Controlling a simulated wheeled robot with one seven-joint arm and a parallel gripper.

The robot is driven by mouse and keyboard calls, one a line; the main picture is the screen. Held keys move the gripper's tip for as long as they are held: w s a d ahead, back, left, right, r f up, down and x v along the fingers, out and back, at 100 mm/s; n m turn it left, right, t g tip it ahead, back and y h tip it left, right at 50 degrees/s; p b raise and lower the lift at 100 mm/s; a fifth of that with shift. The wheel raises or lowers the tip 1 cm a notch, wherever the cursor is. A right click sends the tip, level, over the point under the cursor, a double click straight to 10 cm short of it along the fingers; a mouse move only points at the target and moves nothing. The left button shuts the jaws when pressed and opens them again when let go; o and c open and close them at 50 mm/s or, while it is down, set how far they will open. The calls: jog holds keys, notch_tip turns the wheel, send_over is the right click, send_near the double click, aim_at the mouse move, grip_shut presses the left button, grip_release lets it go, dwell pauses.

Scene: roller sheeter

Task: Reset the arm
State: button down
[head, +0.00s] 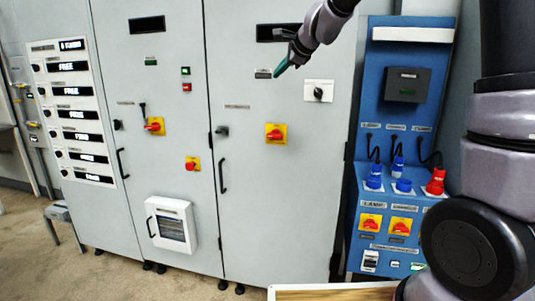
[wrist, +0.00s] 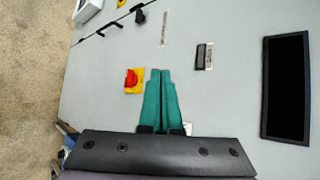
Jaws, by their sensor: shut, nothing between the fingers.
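My gripper (head: 281,68) is in front of the upper part of the right grey cabinet door (head: 260,200) in the head view. Its green fingers lie together with nothing between them; they also show in the wrist view (wrist: 160,72). In the head view they point down and left, close to a small label plate (head: 263,73). A red rotary switch on a yellow plate (head: 276,134) sits below; in the wrist view it is left of the fingers (wrist: 133,79). I cannot tell whether the fingers touch the door.
A blue socket panel (head: 375,225) with plugs and cables stands to the right. A white box (head: 171,230) juts from the lower middle door. A black door handle (head: 222,175) sticks out. A wood-edged board (head: 330,293) is at the bottom.

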jog(key=s+d+r+n+g+h, duration=0.1)
jog(key=s+d+n, duration=0.4)
jog(key=s, duration=0.4)
jog(key=s+d+r+n, duration=0.1)
jog(key=s+d+n, duration=0.1)
jog(key=s+d, duration=0.55)
jog(key=s+d+f+n+g+h, duration=0.1)
jog(key=s+d+f+n, duration=0.2)
jog(key=s, duration=0.5)
jog(key=s+d+f+n+h, duration=0.2)
jog(key=s+d, duration=0.3)
jog(key=s, duration=0.4)
jog(key=shift+d+f+n+g, duration=0.3)
jog(key=shift+f+n+g, duration=0.1)
jog(key=shift+f, duration=0.05)
